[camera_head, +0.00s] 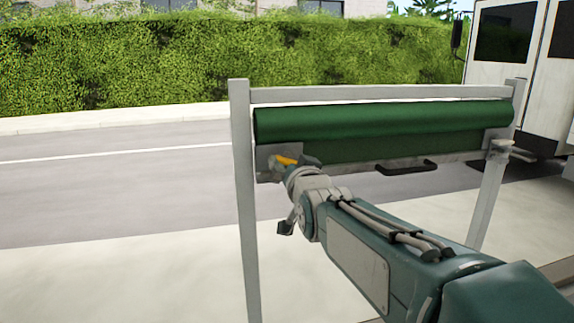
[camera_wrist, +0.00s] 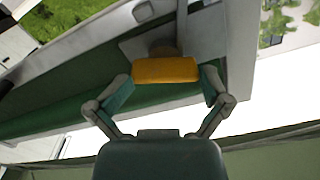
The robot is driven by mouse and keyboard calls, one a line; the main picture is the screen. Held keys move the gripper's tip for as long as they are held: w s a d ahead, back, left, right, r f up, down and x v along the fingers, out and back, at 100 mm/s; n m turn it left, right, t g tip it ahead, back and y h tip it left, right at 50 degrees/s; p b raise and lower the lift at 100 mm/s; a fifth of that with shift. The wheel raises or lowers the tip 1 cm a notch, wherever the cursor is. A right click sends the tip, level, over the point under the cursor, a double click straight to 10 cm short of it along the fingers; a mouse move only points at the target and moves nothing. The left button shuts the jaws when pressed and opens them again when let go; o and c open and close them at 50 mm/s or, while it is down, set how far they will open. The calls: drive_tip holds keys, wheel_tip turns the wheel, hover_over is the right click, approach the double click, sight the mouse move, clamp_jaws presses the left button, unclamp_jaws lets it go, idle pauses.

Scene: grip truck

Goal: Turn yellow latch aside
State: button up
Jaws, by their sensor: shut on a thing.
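The yellow latch (camera_wrist: 165,70) sits between the two fingers of my gripper (camera_wrist: 166,82) in the wrist view, and the fingers are shut on it. In the head view a small part of the yellow latch (camera_head: 287,161) shows at the left end of the green roll, beside a grey bracket. My gripper (camera_head: 297,166) reaches it there, and much of the fingers is hidden by my own wrist. The latch lies crosswise between the fingertips in the wrist view.
The green roll (camera_head: 380,122) hangs in a grey metal frame (camera_head: 242,180) with two posts. A dark handle (camera_head: 407,167) sits on its lower bar. A white van (camera_head: 507,60) stands at the right. A road (camera_head: 110,190) and hedge (camera_head: 200,60) lie behind.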

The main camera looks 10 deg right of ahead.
drive_tip(key=m, duration=0.7)
drive_tip(key=shift+w+a+r, duration=0.2)
drive_tip(key=shift+w+r, duration=0.05)
drive_tip(key=shift+w, duration=0.1)
drive_tip(key=m, duration=0.6)
drive_tip(key=shift+m, duration=0.4)
drive_tip(key=o, duration=0.7)
drive_tip(key=s, duration=1.2)
drive_tip(key=shift+s+f, duration=0.3)
drive_tip(key=shift+f, duration=0.1)
